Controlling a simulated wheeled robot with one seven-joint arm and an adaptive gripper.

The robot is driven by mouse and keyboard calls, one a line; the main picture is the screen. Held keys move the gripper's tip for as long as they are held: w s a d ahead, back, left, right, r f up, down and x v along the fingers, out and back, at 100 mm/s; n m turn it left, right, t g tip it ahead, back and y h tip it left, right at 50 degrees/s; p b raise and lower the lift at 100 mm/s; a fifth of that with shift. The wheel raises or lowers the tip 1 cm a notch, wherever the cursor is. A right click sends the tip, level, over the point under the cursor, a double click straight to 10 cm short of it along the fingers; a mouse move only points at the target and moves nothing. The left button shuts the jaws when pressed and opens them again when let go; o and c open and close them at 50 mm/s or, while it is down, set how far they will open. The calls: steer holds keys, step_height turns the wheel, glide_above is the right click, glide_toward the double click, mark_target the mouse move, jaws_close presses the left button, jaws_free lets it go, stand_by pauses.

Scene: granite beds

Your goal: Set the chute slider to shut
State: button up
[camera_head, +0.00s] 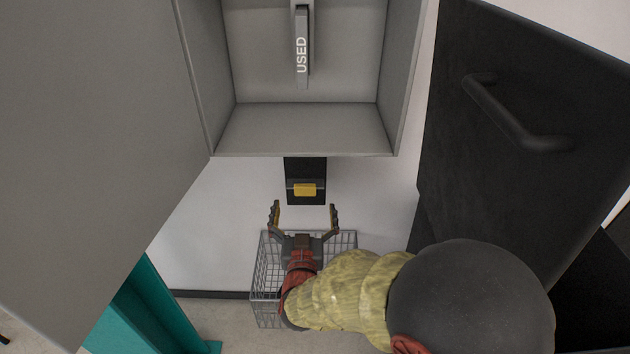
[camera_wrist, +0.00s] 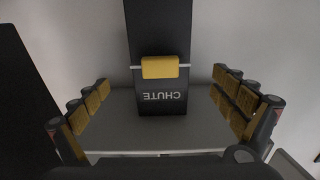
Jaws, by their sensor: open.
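The chute slider is a yellow knob (camera_head: 305,190) on an upright black plate (camera_head: 305,168) on the wall, just under a grey open-fronted box. In the wrist view the yellow knob (camera_wrist: 160,67) sits on a thin pale line across the plate, beside the upside-down word CHUTE (camera_wrist: 161,96). No marks for the slider's positions are readable. My gripper (camera_head: 305,207) is open and empty just below the plate in the head view. In the wrist view its yellow-padded fingers stand apart on either side of the plate, not touching the knob.
The grey box (camera_head: 303,130) overhangs the plate, with a handle marked USED (camera_head: 302,50) inside. A wire basket (camera_head: 268,275) is below my gripper. A black door with a bar handle (camera_head: 515,115) stands at right; a grey panel (camera_head: 90,130) fills the left.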

mark_target(305, 192)
steer(key=shift+w+d+b, duration=0.1)
steer(key=shift+w+b, duration=0.8)
steer(key=shift+w, duration=2.65)
steer(key=shift+c, duration=0.4)
steer(key=shift+r, duration=0.15)
steer(key=c, duration=2.1)
steer(key=shift+o, duration=0.2)
steer(key=shift+w+r, duration=0.15)
steer(key=shift+w, duration=0.3)
steer(key=o, duration=1.5)
steer(key=shift+w+a, duration=0.15)
steer(key=shift+a, duration=0.2)
steer(key=o, duration=0.5)
steer(key=shift+d, duration=0.1)
steer(key=shift+o, duration=0.7)
steer(key=shift+d+f, duration=0.15)
steer(key=shift+f, duration=0.1)
